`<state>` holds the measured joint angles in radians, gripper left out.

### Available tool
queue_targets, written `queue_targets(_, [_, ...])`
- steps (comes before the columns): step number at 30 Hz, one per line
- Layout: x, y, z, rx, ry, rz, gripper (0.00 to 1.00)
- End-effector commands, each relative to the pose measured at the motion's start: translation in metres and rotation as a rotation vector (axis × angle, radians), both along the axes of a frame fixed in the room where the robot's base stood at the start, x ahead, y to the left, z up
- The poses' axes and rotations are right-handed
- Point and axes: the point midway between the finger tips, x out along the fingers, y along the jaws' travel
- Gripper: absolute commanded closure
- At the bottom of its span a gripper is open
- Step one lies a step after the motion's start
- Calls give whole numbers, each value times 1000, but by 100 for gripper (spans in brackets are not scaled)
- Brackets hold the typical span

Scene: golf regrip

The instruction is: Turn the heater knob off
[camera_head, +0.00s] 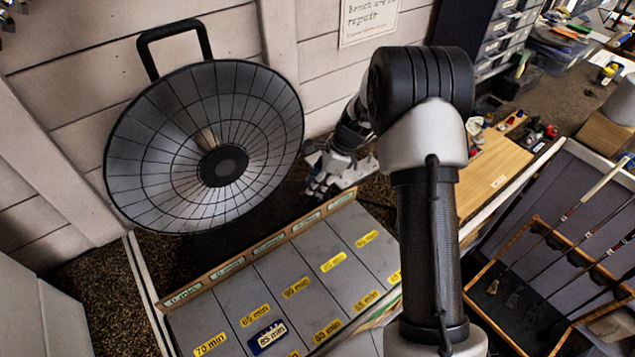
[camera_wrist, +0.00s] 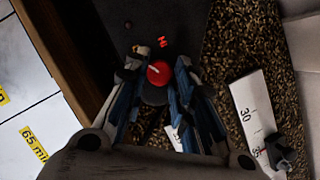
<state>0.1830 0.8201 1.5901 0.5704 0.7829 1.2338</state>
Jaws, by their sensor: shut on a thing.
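The heater (camera_head: 160,150) is a large round dish with a wire grille, a dark centre and a black top handle, standing against the wall. Its knob (camera_wrist: 158,73) shows in the wrist view as a red round cap with a short pale mark, on a dark base. Red lettering that looks like "HI" (camera_wrist: 162,41) sits just beyond it. My gripper (camera_head: 320,188) is low at the right of the heater. In the wrist view its two blue-grey fingers are shut on the knob, one on each side. The knob is hidden in the head view.
A white numbered card (camera_wrist: 252,110) lies on the brown speckled surface beside my gripper. A golf club rack (camera_head: 560,260) stands at the right.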

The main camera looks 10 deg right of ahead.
Motion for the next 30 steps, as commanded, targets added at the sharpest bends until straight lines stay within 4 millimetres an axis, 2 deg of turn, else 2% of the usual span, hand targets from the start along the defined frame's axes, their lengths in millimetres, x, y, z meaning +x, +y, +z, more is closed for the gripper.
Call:
queue_targets(8, [1,0,1,0,-1,30,100])
queue_targets(14, [2,0,1,1,-1,126,100])
queue_targets(30, [6,1,0,1,1,613,100])
